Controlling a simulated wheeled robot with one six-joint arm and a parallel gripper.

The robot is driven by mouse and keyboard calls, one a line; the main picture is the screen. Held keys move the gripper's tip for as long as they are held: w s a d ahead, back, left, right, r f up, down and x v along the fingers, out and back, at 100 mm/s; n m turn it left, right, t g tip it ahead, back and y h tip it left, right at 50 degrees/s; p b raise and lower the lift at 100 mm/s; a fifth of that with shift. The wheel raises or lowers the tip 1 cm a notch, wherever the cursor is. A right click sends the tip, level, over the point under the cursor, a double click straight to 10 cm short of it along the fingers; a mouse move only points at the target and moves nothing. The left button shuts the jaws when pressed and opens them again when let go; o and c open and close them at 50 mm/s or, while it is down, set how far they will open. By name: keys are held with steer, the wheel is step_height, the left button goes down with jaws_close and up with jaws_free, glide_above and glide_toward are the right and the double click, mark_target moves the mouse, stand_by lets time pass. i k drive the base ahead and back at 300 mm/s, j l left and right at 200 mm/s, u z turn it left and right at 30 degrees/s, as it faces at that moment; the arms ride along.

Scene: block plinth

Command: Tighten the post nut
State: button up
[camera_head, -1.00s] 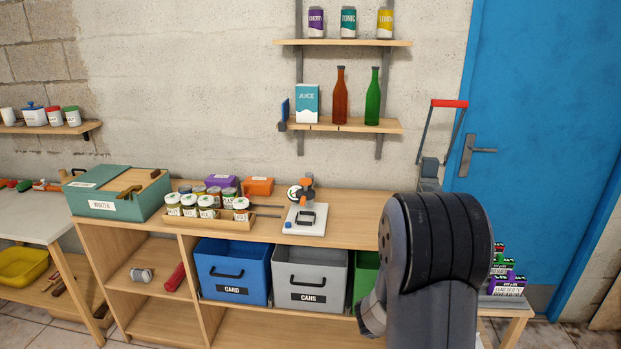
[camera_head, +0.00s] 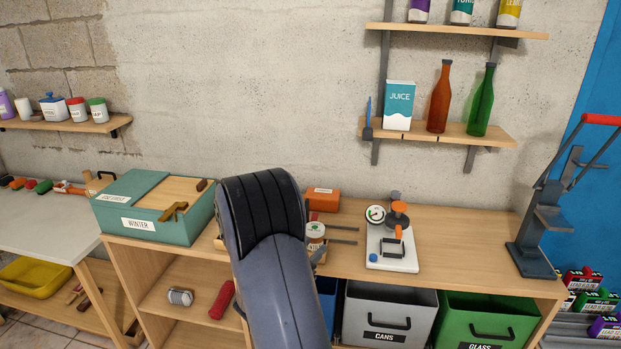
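A small device with a white base plate (camera_head: 400,263) stands on the wooden bench top. A grey upright part shows behind the orange one. I cannot make out which piece is the post nut; it is too small or hidden. My arm rises in front of the bench, left of the device and apart from it in the picture.
A teal box (camera_head: 150,210) stands at left, a grey lever press (camera_head: 540,220) at right. Grey (camera_head: 385,310) and green (camera_head: 488,315) bins sit below. Bare bench top lies right of the device.

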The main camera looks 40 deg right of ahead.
mark_target(395, 195)
steer(key=i+j, duration=0.1)
steer(key=i, duration=0.65)
steer(key=i+z, duration=0.15)
steer(key=z, duration=0.2)
steer(key=i+z, duration=0.1)
steer(key=z, duration=0.25)
steer(key=i+z, duration=0.15)
steer(key=z, duration=0.25)
steer(key=i+z, duration=0.45)
steer(key=k+l, duration=0.05)
steer(key=k, duration=0.05)
